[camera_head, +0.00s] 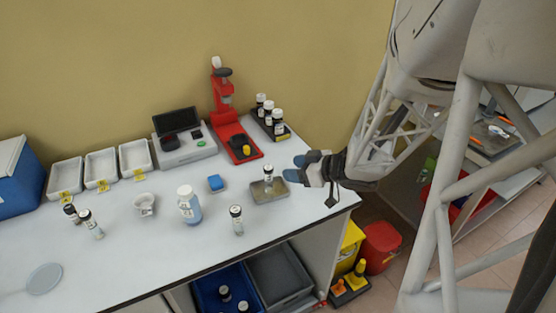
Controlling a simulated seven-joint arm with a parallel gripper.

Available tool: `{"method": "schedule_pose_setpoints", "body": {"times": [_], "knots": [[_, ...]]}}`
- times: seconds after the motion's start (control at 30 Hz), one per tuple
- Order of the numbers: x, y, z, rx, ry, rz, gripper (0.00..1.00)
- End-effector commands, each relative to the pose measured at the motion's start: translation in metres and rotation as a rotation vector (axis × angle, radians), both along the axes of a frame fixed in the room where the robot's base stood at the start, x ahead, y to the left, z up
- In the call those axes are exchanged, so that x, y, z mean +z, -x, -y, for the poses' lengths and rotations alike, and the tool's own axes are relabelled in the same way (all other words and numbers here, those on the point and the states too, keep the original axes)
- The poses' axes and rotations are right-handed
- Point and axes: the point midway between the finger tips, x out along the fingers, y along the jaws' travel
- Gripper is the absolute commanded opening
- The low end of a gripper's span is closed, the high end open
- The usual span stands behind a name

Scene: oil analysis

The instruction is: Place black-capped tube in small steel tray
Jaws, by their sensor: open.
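A small steel tray (272,196) lies on the right part of the white bench. A black-capped tube (268,176) stands upright in it, near its back part. My gripper (296,168) is open just to the right of this tube. Its two blue-padded fingers point left, and a gap shows between them and the tube. Another black-capped tube (236,220) stands on the bench in front and to the left of the tray.
A dark rack (285,137) with three black-capped bottles and a red stand (233,140) are behind the tray. The bench's right edge is close to my gripper.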

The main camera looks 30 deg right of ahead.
Motion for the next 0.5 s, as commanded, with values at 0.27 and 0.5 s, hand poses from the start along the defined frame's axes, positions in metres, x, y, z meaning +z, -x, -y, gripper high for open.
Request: {"method": "schedule_pose_setpoints", "body": {"times": [0.27,0.5], "knots": [[0.0031,0.006,0.004,0.0,-0.001,-0.001,0.56],[0.003,0.006,0.0039,0.0,-0.001,-0.001,0.56]]}}
